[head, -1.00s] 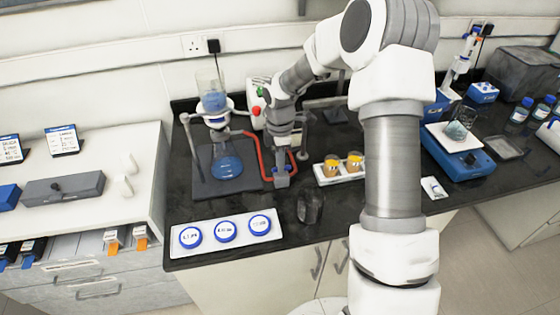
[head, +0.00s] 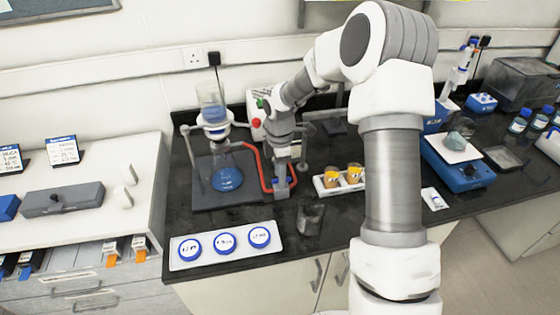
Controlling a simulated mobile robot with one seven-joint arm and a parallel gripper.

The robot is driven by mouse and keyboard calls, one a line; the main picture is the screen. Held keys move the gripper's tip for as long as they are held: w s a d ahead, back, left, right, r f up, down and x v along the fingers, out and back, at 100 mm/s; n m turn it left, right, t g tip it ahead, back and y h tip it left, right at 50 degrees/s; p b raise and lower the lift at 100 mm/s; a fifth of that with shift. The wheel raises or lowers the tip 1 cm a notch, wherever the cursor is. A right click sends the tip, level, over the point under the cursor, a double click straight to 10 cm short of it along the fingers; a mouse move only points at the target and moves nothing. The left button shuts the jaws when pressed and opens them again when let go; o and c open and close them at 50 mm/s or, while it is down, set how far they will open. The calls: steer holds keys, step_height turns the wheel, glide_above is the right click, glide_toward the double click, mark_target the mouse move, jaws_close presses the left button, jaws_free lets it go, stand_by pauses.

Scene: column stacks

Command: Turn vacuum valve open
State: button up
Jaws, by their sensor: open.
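The red vacuum hose (head: 265,170) runs from the filter flask (head: 227,178) with blue liquid and bends low toward my gripper. My gripper (head: 281,181) points down at the lower bend of the hose, right of the flask. It is open. A small blue part (head: 281,184), perhaps the valve's handle, shows at the fingertips on a small grey block. The valve is mostly hidden by my gripper, and I cannot tell whether the fingers touch it or which way it is turned.
A white pump box (head: 256,110) with red and green buttons stands behind. A glass beaker (head: 309,218) is in front right, a white tray with blue-capped dishes (head: 225,262) in front left. A rack with yellow-capped jars (head: 340,185) stands right. The front bench surface between is clear.

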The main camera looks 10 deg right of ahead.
step_height(320, 180, up, 17)
stand_by(0.4)
steer(key=shift+r, duration=0.15)
steer(key=s+r+m+t+h, duration=0.1)
steer(key=s+r+m, duration=0.35)
steer(key=s, duration=0.25)
steer(key=s+r+m+t, duration=0.2)
steer(key=s+r+m, duration=0.25)
steer(key=s, duration=0.35)
steer(key=s+f+m+t+y, duration=0.1)
steer(key=s+m+t, duration=0.1)
steer(key=s+m, duration=0.7)
steer(key=s, duration=0.3)
steer(key=shift+s+d+t, duration=0.2)
steer(key=shift+s+t, duration=0.1)
steer(key=shift+s, duration=0.05)
